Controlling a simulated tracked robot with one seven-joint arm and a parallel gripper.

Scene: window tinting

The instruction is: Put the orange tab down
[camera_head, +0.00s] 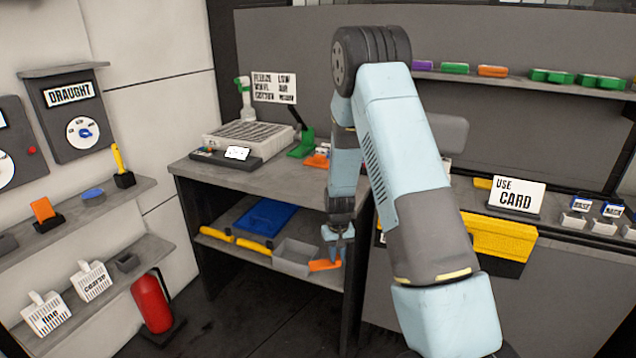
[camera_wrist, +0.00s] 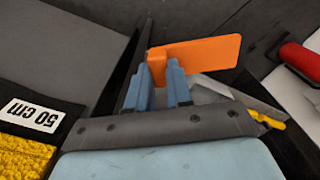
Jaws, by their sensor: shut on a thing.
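My gripper (camera_wrist: 166,72) is shut on the orange tab (camera_wrist: 205,53). In the wrist view the flat tab sticks out to the right of the fingers, and its thicker end sits between the fingertips. In the head view my gripper (camera_head: 335,254) points down beside the front right of the table's lower shelf. The orange tab (camera_head: 325,265) shows at its fingertips, next to a grey open bin (camera_head: 295,258). I cannot tell whether the tab touches anything under it.
The lower shelf holds yellow-handled tools (camera_head: 247,245) and a blue tray (camera_head: 265,217). The table above (camera_head: 230,177) carries a grey tray (camera_head: 248,138) and small items. A yellow box (camera_head: 497,240) stands right of my arm. A red cylinder (camera_head: 152,303) stands at left.

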